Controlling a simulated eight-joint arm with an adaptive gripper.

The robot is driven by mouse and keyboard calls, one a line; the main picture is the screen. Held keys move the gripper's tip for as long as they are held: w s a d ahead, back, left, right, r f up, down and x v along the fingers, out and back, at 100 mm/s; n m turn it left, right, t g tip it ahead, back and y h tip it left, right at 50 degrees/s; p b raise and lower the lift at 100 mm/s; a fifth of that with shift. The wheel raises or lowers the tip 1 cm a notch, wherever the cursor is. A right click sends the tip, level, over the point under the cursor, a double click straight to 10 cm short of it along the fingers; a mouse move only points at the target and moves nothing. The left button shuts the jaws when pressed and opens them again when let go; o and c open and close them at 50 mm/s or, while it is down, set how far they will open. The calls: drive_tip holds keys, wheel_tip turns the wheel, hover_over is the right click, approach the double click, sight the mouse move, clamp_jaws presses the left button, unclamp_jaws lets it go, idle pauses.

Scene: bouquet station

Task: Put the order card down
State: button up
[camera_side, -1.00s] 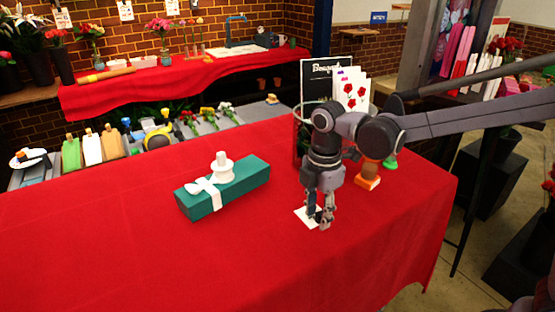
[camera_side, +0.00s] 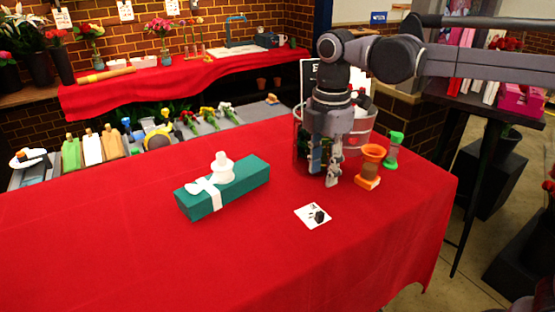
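The order card (camera_side: 311,213) is a small white square lying flat on the red tablecloth, right of the teal box. A small black piece stands on its right part. My gripper (camera_side: 324,178) points down above and behind the card, clear of it. Its two fingers are apart with nothing visible between them, so it is open and empty.
A teal box (camera_side: 249,179) with a white ribbon and a white stamp-like piece (camera_side: 222,166) lies to the left. An orange hourglass-shaped piece (camera_side: 369,165) and a green one (camera_side: 393,150) stand right of my gripper. The front of the red table (camera_side: 230,265) is clear.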

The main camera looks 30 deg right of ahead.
drive_tip(key=s+d+f+m+t, duration=0.7)
drive_tip(key=s+d+m, duration=0.4)
drive_tip(key=m, duration=0.7)
drive_tip(key=shift+d+f, duration=0.4)
drive_tip(key=shift+d, duration=0.1)
